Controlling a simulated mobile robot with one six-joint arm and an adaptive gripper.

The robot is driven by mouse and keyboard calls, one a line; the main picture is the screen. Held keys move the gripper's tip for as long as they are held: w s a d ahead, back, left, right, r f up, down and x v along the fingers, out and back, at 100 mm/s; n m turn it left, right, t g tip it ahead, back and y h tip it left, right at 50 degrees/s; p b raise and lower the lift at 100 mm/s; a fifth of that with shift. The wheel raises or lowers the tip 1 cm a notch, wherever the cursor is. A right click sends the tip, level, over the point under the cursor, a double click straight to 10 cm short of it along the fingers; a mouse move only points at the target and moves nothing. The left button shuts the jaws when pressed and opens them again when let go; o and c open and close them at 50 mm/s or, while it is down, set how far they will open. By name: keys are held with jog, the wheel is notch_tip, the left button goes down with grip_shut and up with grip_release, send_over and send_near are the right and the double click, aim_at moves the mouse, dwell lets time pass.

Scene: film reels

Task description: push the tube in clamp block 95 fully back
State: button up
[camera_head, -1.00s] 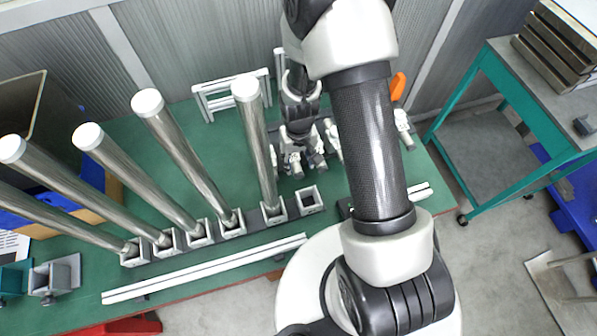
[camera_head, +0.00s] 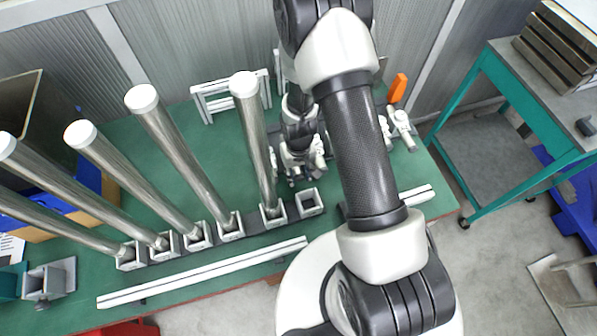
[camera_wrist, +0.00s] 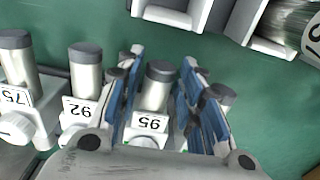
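Clamp block 95 (camera_wrist: 147,141) is in the wrist view, its label upside down. Its short grey metal tube with a dark cap (camera_wrist: 158,88) stands between my gripper's two blue-padded fingers (camera_wrist: 162,60). The fingers are apart, one on each side of the tube, with narrow gaps; I cannot tell whether either touches it. In the head view my gripper (camera_head: 301,172) is low over the green table, right of the tall steel tubes, and hides most of block 95.
Block 92 (camera_wrist: 78,112) and block 75 (camera_wrist: 20,128), each with a capped tube, stand left of it in the wrist view. Tall steel tubes (camera_head: 180,150) in square holders stand left on the green table (camera_head: 150,283). An empty holder (camera_head: 309,202) is close to my gripper.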

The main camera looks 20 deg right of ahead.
grip_shut()
dwell(0.3)
jog(key=shift+w+b, duration=0.35)
jog(key=shift+w, duration=1.5)
jog(key=shift+o, duration=1.9)
grip_release()
jog(key=shift+s, duration=0.1)
jog(key=shift+r, duration=0.1)
